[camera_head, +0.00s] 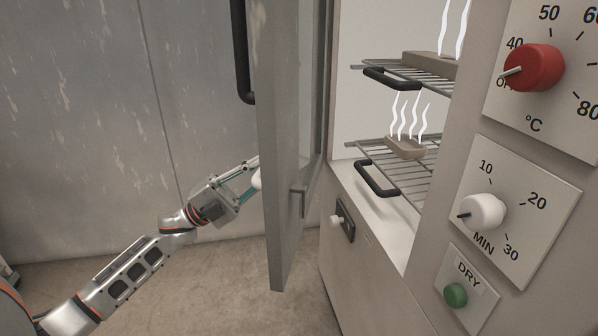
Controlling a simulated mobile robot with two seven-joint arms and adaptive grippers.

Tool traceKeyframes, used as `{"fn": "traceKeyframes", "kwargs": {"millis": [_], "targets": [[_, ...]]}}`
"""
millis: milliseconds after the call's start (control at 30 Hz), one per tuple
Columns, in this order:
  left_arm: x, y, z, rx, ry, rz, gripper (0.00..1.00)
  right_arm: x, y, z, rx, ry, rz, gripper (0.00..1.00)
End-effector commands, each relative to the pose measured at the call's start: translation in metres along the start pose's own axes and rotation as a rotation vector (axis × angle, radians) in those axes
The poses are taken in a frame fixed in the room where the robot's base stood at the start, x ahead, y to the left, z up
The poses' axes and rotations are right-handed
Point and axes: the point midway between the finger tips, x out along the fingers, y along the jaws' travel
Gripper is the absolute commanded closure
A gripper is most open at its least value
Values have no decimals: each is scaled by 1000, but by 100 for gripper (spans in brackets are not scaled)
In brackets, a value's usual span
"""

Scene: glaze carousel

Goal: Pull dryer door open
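The dryer door (281,130) stands swung open, edge toward me, with the lit dryer chamber (350,95) exposed to its right. The door's black handle (243,60) is on its left, outer face. My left gripper (252,178) is at the outer side of the door, below the handle and apart from it. Its fingertips are partly hidden by the door's edge, so I cannot tell whether they touch the door or how far they are spread. My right gripper is not in view.
Inside are two wire racks with black handles, an upper (392,79) and a lower (377,178), bearing steaming pieces. On the right are a red temperature knob (533,68), a white timer knob (484,211) and a green button (455,295). A worn grey wall stands behind.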

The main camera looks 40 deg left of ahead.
Motion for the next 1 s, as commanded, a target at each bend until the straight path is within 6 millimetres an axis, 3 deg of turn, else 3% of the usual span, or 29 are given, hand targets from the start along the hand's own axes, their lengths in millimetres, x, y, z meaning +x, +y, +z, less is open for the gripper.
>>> {"fn": "traceKeyframes", "kwargs": {"millis": [367,400,733,867,1000], "targets": [[-7,-2,4,6,-6,4,100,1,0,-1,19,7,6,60],[-7,-2,4,6,-6,4,79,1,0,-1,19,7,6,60],[-9,-2,4,2,-4,3,79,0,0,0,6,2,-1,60],[-23,-2,4,0,-6,4,79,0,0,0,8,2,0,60],[-51,-2,4,1,-8,6,79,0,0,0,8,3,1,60]]}}
